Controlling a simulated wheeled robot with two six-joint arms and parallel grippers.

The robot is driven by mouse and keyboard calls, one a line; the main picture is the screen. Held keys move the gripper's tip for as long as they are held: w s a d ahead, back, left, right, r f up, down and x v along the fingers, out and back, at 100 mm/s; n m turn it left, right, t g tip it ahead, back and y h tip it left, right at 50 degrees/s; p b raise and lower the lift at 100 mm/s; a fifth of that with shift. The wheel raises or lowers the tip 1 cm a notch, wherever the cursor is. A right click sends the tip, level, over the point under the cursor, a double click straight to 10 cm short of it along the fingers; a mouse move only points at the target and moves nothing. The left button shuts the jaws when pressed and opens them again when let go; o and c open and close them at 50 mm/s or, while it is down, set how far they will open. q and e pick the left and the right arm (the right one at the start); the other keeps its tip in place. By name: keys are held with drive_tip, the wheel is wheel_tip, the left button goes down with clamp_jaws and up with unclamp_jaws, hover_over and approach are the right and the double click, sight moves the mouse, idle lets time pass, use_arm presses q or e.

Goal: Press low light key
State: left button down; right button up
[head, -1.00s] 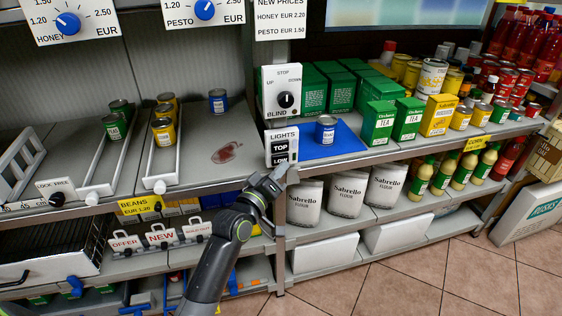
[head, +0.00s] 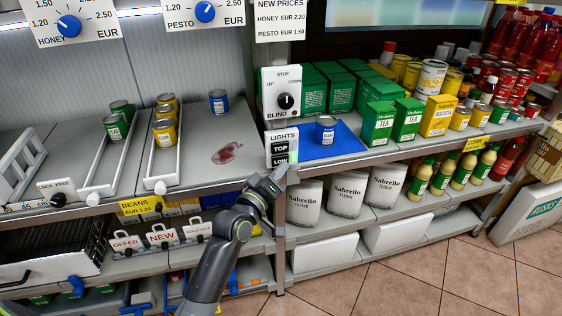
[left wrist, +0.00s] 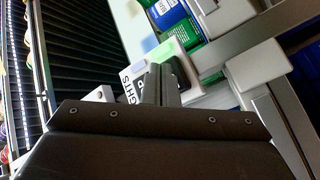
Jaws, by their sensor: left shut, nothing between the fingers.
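The white LIGHTS panel (head: 283,137) stands at the shelf's front edge with a black TOP key (head: 280,149) above a black LOW key (head: 280,160). My left gripper (head: 279,173) is shut and empty, its tips just below and in front of the LOW key. In the left wrist view the shut fingertips (left wrist: 160,78) overlap the panel (left wrist: 140,70), hiding part of the keys. Contact with the key cannot be told for sure. My right gripper is not in view.
The BLIND dial box (head: 282,92) stands above the panel. Flour bags (head: 305,203) are on the shelf below. The shelf's metal edge runs close to my left gripper.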

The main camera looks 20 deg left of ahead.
use_arm(q)
drive_tip(key=s+d, duration=0.3)
drive_tip(key=s, duration=0.2)
drive_tip(key=shift+d, duration=0.2)
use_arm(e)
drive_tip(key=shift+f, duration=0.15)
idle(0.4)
